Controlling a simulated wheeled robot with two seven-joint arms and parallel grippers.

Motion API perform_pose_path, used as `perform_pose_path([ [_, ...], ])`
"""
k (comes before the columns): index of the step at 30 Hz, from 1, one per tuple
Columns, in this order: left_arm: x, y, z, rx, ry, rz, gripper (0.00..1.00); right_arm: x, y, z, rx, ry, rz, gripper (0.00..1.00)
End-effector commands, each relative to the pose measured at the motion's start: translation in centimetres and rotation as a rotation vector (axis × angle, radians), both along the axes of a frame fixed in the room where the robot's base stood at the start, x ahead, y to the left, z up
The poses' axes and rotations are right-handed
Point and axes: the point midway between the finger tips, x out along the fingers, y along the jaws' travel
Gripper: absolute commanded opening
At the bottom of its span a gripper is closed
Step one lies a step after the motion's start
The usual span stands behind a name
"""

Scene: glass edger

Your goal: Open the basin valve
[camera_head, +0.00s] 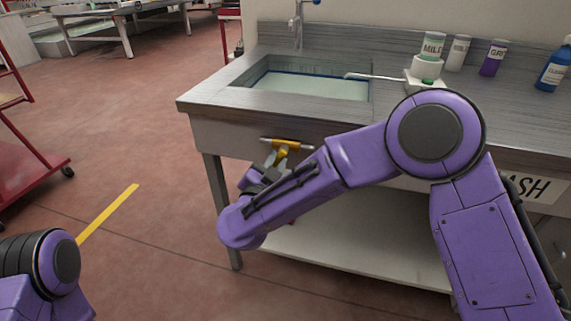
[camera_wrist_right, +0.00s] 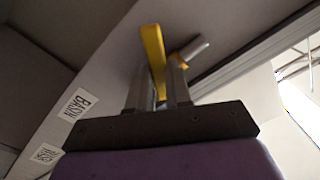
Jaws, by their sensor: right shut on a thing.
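The basin valve has a yellow handle (camera_head: 287,144) on a metal pipe end at the front of the wash bench, below the basin (camera_head: 310,84). In the right wrist view the yellow lever (camera_wrist_right: 153,52) stands upright between the fingers, with a grey pipe stub (camera_wrist_right: 194,48) beside it. My right gripper (camera_head: 276,158) is shut on the yellow handle; it also shows in the right wrist view (camera_wrist_right: 160,82). My left gripper is out of view; only part of my left arm shows at the lower left. The basin holds pale water.
A tap (camera_head: 298,25) stands behind the basin. A white holder (camera_head: 426,72), a purple bottle (camera_head: 493,58) and a blue bottle (camera_head: 553,68) stand on the bench at right. A lower shelf (camera_head: 350,250) is under the bench. A red cart (camera_head: 30,150) is at left; the floor between is clear.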

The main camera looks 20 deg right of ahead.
Motion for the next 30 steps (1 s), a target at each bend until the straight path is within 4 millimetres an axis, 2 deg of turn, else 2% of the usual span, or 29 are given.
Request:
perform_pose_path([
  [9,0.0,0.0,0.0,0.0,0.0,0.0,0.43,0.1,0.1,0.2,0.001,-0.005,0.004,0.0],
  [10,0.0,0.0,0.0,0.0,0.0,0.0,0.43,0.1,0.0,0.2,0.0,-0.004,0.004,0.22],
  [12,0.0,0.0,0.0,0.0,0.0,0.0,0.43,0.1,0.0,0.2,0.0,-0.004,0.002,0.45],
  [23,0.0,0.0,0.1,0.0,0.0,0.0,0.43,-0.5,0.3,0.2,0.0,-0.003,0.002,0.45],
  [30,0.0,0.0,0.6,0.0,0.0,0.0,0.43,-5.1,3.1,0.2,-0.004,-0.003,0.005,0.45],
])
